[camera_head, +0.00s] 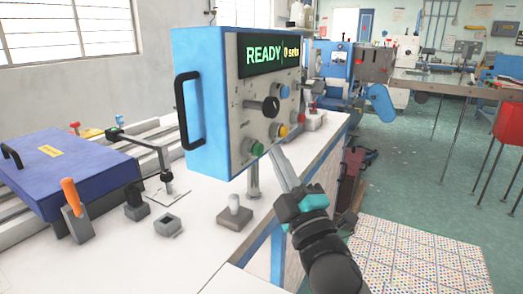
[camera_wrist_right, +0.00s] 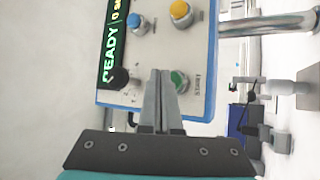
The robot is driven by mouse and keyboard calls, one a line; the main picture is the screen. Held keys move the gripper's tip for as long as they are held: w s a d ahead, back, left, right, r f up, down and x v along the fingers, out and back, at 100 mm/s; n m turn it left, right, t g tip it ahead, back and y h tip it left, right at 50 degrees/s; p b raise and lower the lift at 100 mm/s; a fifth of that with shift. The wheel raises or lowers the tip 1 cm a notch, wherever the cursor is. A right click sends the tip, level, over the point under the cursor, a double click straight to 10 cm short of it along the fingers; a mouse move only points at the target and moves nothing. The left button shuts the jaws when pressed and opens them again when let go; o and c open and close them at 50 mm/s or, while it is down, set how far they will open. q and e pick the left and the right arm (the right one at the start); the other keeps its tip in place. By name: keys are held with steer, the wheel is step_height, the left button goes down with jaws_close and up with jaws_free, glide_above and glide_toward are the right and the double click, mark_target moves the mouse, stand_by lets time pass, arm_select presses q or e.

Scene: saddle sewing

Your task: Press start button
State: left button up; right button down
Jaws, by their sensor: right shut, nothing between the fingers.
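The blue control box (camera_head: 205,100) stands on a post above the white bench, its display reading "READY 0 sets". The green button (camera_head: 257,147) is at the lower part of its panel. In the wrist view the green button (camera_wrist_right: 180,82) has the label START beside it. My right gripper (camera_head: 273,150) is shut and empty, its tips just right of the green button. In the wrist view the shut fingers (camera_wrist_right: 159,73) partly cover the button's left side; I cannot tell whether they touch it. My left gripper is not in view.
The panel also has a yellow button (camera_head: 282,130), a blue button (camera_head: 285,91) and a black knob (camera_head: 271,106). A blue case (camera_head: 65,170) and an orange-handled tool (camera_head: 72,195) are on the left of the bench.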

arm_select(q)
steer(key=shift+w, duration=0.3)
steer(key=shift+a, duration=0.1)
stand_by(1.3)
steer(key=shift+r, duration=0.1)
arm_select(e)
steer(key=shift+w+a, duration=0.2)
steer(key=shift+a, duration=0.15)
